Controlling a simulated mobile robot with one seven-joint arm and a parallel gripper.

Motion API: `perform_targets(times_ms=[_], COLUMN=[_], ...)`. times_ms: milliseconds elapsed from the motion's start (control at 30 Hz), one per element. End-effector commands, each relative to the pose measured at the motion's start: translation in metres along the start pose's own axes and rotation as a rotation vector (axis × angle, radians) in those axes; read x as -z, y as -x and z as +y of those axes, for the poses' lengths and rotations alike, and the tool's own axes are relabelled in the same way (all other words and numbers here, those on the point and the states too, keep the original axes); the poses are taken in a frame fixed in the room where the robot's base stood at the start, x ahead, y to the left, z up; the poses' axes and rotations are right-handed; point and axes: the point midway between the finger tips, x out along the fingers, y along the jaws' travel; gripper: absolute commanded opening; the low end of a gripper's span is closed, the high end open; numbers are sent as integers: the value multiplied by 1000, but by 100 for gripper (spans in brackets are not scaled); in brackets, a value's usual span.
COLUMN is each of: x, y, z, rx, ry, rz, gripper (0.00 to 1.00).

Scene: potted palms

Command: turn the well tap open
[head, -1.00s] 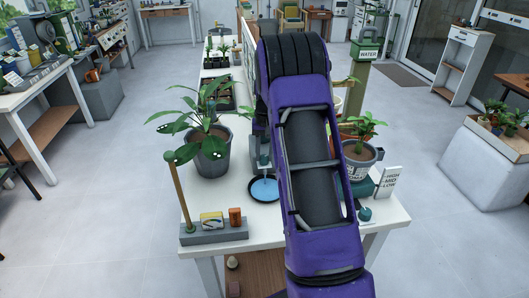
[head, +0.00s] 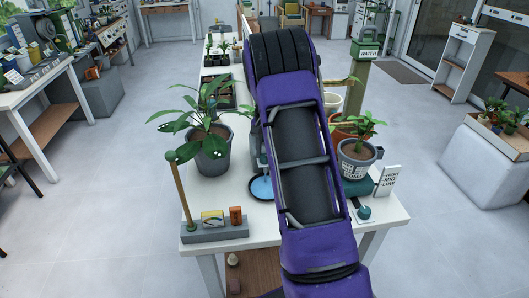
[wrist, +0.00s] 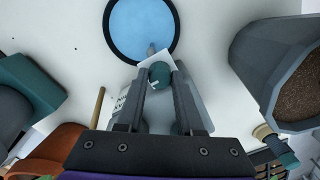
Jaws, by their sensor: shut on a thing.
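In the wrist view, a round dark-teal knob (wrist: 160,74), apparently the well tap, sits between the two fingertips of my gripper (wrist: 160,67). The fingers are shut on it from both sides. A pale well body (wrist: 148,112) with partly hidden lettering shows behind and between the fingers. A small grey spout (wrist: 151,49) points over a black-rimmed dish of blue water (wrist: 142,22). In the head view the dish (head: 262,188) is partly covered by my purple arm, which hides the tap and fingertips.
A large palm in a grey pot (head: 212,152) stands left of my arm. A smaller potted plant (head: 357,158) and a white sign (head: 388,181) stand right of it. A grey tray (head: 215,229) with a wooden post lies at the table's front left.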

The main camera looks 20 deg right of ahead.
Motion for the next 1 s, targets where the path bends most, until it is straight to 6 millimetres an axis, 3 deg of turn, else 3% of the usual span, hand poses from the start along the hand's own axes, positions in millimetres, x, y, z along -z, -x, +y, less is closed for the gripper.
perform_targets(times_ms=[267,300,467,800,1000], x=[0,0,0,0,1], y=[0,0,0,3,34], z=[0,0,0,0,-1], rx=[0,0,0,1,3], ry=[-2,-2,-1,0,1], rz=[-1,-1,-1,0,3], gripper=[0,39,66,66,66])
